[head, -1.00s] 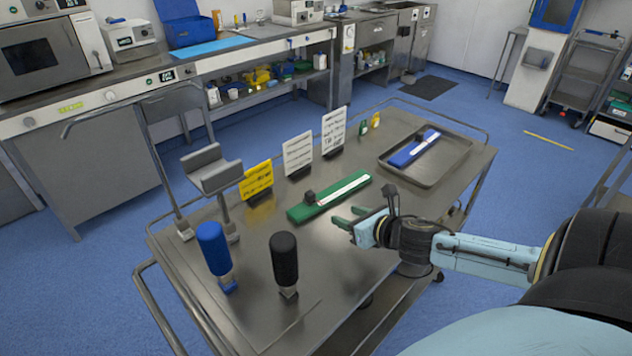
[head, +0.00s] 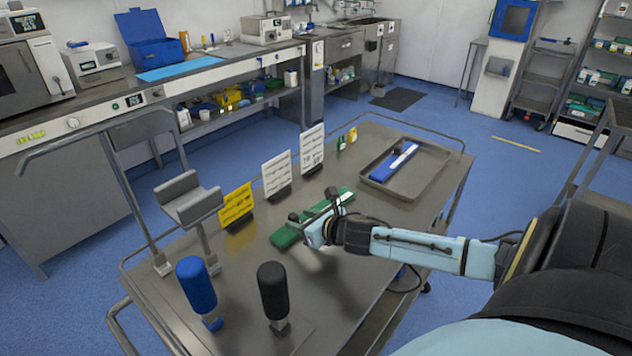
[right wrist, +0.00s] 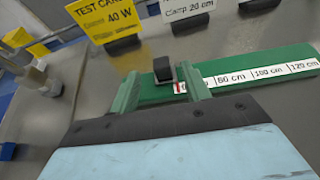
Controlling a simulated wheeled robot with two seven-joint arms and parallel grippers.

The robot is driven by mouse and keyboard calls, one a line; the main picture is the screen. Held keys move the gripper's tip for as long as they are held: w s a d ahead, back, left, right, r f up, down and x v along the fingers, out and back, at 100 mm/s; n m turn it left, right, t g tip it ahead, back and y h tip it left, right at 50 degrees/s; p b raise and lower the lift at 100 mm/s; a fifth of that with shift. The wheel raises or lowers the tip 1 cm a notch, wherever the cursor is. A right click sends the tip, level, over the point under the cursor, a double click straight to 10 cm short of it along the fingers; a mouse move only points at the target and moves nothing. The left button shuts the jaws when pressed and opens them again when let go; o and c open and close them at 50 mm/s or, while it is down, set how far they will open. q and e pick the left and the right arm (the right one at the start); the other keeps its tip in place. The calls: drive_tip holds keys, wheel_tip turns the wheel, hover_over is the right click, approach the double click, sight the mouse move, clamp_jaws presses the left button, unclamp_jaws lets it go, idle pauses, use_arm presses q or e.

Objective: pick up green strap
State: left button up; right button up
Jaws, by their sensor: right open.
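The green strap (head: 284,237) lies flat on the metal cart, with a white scale strip marked in cm along it. In the right wrist view the strap (right wrist: 240,66) runs to the right, and a small black block (right wrist: 163,69) stands at its left end. My right gripper (head: 300,226) is over the strap and partly hides it in the head view. In the right wrist view its two green fingers (right wrist: 160,84) are apart, with the black block and strap end between or just beyond them. I cannot tell whether they touch. My left gripper is not in view.
A yellow sign (head: 236,205) and two white signs stand behind the strap. A blue-handled tool (head: 196,283) and a black-handled tool (head: 273,290) stand at the front left. A tray (head: 438,178) with a blue strap (head: 394,161) is at the back right.

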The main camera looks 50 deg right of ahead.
sight(297, 218)
drive_tip(key=shift+b+x, duration=0.35)
drive_tip(key=shift+x, duration=2.25)
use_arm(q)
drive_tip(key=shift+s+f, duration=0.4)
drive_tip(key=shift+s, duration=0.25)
use_arm(e)
drive_tip(key=shift+d+f, duration=0.15)
drive_tip(key=shift+f, duration=0.05)
drive_tip(key=shift+s, duration=0.1)
drive_tip(key=c, duration=1)
drive_tip(key=shift+o, duration=0.2)
